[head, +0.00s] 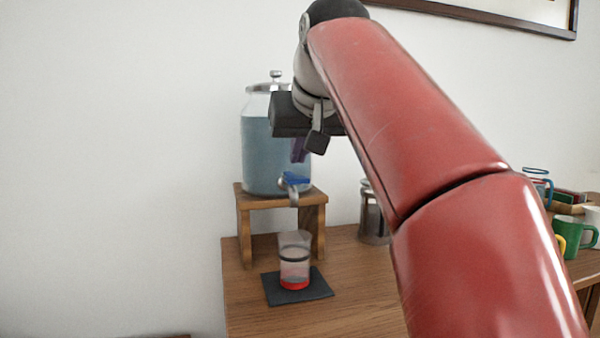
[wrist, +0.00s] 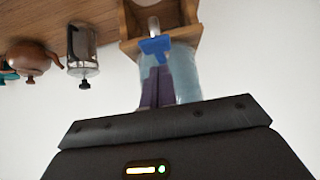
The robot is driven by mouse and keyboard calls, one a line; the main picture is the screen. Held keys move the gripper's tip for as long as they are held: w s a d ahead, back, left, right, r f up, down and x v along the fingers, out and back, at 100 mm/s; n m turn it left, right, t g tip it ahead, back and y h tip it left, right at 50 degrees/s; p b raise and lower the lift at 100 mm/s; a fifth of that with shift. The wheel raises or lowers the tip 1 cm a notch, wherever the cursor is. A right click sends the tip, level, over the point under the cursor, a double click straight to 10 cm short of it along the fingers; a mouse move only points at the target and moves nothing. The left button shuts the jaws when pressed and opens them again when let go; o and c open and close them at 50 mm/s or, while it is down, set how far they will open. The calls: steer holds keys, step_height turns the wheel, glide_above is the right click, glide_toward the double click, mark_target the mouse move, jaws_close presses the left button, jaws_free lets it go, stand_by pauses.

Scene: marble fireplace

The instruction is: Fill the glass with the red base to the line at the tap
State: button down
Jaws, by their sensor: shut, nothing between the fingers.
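The glass with the red base (head: 294,272) stands upright on a dark mat (head: 318,287), below the spout. A large jar dispenser (head: 262,155) of bluish liquid sits on a wooden stand (head: 313,197). Its metal tap has a blue handle (head: 296,180), which also shows in the wrist view (wrist: 155,47). My gripper (head: 299,158) is shut and empty, just above the blue handle in the head view. Its purple fingers (wrist: 155,82) show in front of the jar in the wrist view.
A glass press pot (head: 372,215) stands right of the stand, partly hidden by my arm. A brown teapot (wrist: 33,60) is farther along. A green mug (head: 568,238) and other cups are at the far right. The table's left edge is close to the mat.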

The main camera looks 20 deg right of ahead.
mark_target(297, 178)
steer(key=shift+f, duration=1.05)
steer(key=f+b, duration=0.2)
steer(key=b, duration=0.1)
steer(key=shift+s+t+b, duration=0.2)
steer(key=shift+t+b, duration=0.15)
steer(key=shift+t, duration=0.05)
steer(key=shift+r, duration=0.3)
stand_by(4.1)
steer(key=shift+r+p, duration=0.8)
steer(key=shift+p, duration=0.3)
